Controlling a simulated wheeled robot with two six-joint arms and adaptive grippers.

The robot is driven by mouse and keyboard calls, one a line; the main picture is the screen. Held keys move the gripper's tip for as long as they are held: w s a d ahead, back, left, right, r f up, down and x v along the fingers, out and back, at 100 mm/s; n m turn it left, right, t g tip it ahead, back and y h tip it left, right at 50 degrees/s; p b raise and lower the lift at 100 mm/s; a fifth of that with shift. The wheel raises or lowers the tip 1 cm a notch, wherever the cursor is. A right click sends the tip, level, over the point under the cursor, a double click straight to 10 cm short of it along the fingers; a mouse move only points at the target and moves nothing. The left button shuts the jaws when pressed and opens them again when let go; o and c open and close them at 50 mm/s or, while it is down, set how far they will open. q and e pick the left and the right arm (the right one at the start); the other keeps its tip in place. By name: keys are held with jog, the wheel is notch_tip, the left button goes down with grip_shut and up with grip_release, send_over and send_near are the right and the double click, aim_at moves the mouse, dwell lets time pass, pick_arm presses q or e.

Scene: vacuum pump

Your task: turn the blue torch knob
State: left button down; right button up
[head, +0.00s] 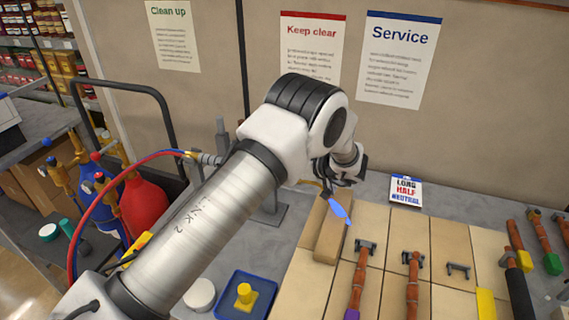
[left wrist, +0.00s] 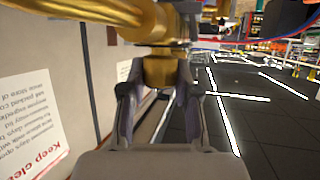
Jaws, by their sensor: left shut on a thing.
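My left gripper (head: 332,178) is at the torch, mostly hidden behind my own arm in the head view. In the left wrist view its fingers (left wrist: 160,90) are shut on a round brass part (left wrist: 163,70) of the torch. A curved brass tube (left wrist: 75,15) crosses above it. A blue flame (head: 338,209) points down and right from the tip, above a tan brick (head: 333,235). I cannot make out a blue knob. My right gripper is not in view.
A card (head: 406,190) reading long, half, neutral stands behind the bricks. Copper pipe pieces (head: 412,285) lie to the right. A blue tray (head: 233,310) and a white tin (head: 199,295) are in front. A red cylinder (head: 145,208) stands at the left.

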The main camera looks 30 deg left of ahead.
pick_arm(q)
jog(key=shift+s+f, duration=0.1)
dwell(0.3)
jog(key=c, duration=1.1)
grip_release()
jog(key=shift+o, duration=1.4)
jog(key=shift+a, duration=0.35)
jog(key=v, duration=1.2)
jog(key=shift+a, duration=0.1)
